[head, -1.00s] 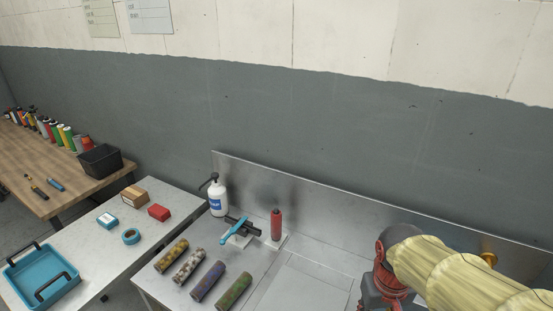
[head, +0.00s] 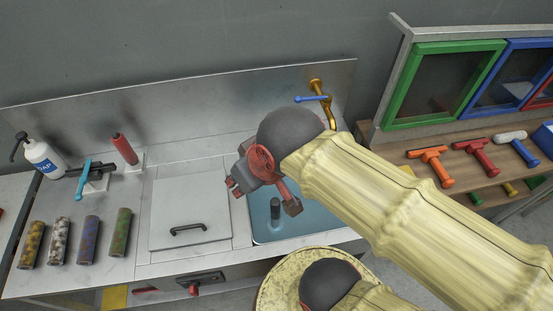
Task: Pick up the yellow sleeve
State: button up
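The yellow sleeve (head: 31,245) is a mottled yellow-brown cylinder. It lies at the far left of a row of patterned sleeves on the metal counter, in the head view. Beside it lie a white-brown sleeve (head: 59,241), a purple-blue sleeve (head: 88,240) and a green-brown sleeve (head: 120,232). My gripper (head: 265,195), red and dark grey, is over the sink area, well to the right of the sleeves. Its two fingers appear spread apart, with nothing seen between them. My arm hides part of the sink.
A soap bottle (head: 42,158), a blue-handled tool (head: 83,176) and a red bottle (head: 124,149) stand behind the sleeves. A lid with a handle (head: 188,208) lies between the sleeves and the sink (head: 280,232). A brass tap (head: 318,92) rises behind; a wooden shelf (head: 408,167) holds squeegees at right.

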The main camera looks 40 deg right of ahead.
aim_at(30, 248)
jog(key=u, duration=1.3)
jog(key=z, duration=2.5)
jog(key=u, duration=2.5)
